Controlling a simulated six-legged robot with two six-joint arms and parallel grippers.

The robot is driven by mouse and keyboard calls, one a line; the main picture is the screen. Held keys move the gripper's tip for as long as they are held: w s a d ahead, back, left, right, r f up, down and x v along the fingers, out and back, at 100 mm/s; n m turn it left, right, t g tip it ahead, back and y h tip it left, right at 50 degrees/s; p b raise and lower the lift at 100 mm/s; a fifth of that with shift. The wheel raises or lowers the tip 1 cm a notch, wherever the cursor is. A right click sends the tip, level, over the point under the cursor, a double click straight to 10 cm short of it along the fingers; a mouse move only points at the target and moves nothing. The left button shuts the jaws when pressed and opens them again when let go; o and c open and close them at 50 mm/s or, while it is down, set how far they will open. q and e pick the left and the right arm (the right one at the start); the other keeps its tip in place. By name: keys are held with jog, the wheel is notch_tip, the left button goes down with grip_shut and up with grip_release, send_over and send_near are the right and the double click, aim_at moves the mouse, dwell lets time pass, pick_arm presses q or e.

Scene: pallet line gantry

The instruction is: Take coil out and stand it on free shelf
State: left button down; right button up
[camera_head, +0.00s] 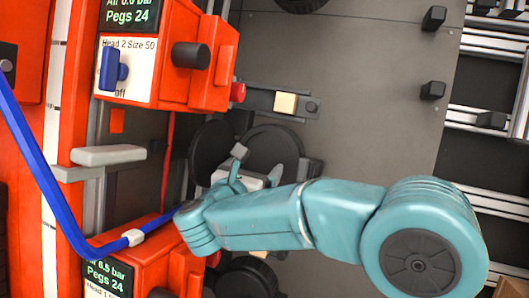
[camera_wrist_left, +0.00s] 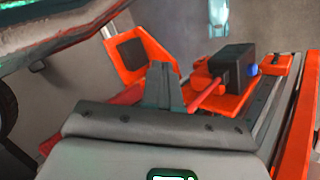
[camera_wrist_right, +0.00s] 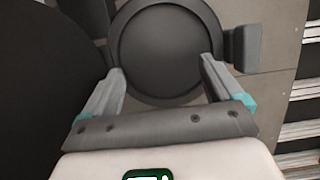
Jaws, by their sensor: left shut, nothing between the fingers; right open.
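I cannot pick out a clear coil or tell which surface is the free shelf. A dark round disc (camera_head: 275,148) shows behind my right gripper (camera_head: 240,168) in the head view. In the right wrist view a dark disc (camera_wrist_right: 165,45) with a raised rim lies beyond the fingers of my right gripper (camera_wrist_right: 162,68). These fingers are open, one toward each side of the disc; I cannot tell whether they touch it. My left gripper (camera_wrist_left: 165,85) is shut and empty in the left wrist view, with orange machinery beyond it. It is not visible in the head view.
Orange machine heads with a display (camera_head: 128,14) and a blue hose (camera_head: 38,165) stand on the left. A light grey ledge (camera_head: 108,155) juts out there. A grey panel (camera_head: 360,90) fills the middle, mostly bare. Metal rails (camera_head: 490,45) run along the right.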

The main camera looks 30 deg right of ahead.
aim_at(268, 158)
jog(key=p+x, duration=0.1)
jog(key=x, duration=0.5)
jog(key=shift+s+d+p, duration=0.25)
jog(key=shift+p, duration=0.15)
jog(key=shift+w+d+f, duration=0.15)
jog(key=shift+d, duration=0.15)
jog(key=shift+w+d+f, duration=0.1)
jog(key=shift+w+f, duration=0.05)
jog(key=shift+w, duration=0.05)
jog(key=c, duration=1.3)
